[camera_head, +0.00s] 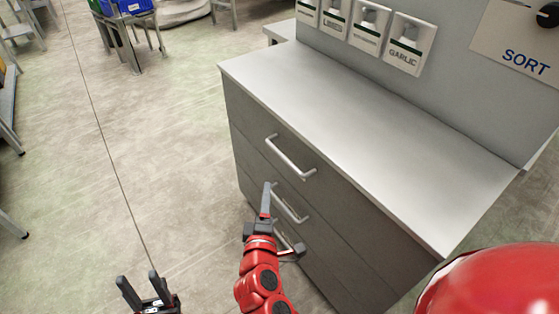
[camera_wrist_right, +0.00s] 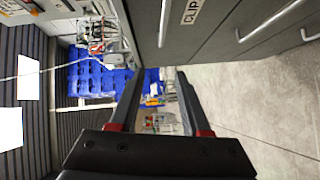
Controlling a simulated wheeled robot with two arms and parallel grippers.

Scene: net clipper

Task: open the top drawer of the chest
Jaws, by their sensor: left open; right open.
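The grey chest (camera_head: 375,150) has a pale top and several drawers, all shut. The top drawer's metal bar handle (camera_head: 290,157) is clear of my fingers; in the right wrist view, the bar nearest my fingers (camera_wrist_right: 165,22) lies beyond the fingertips. My right gripper (camera_head: 284,217) is open and empty in front of the chest, below the top handle and near the second handle (camera_head: 290,204). Its fingers also show in the right wrist view (camera_wrist_right: 157,85). My left gripper (camera_head: 146,285) is open and empty over the floor, left of the chest.
A back panel above the chest carries several labelled holders, one reading GARLIC (camera_head: 404,45), and a SORT sign (camera_head: 520,45). The floor (camera_head: 150,140) left of the chest is clear. Blue bins (camera_wrist_right: 98,80) show further off in the right wrist view.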

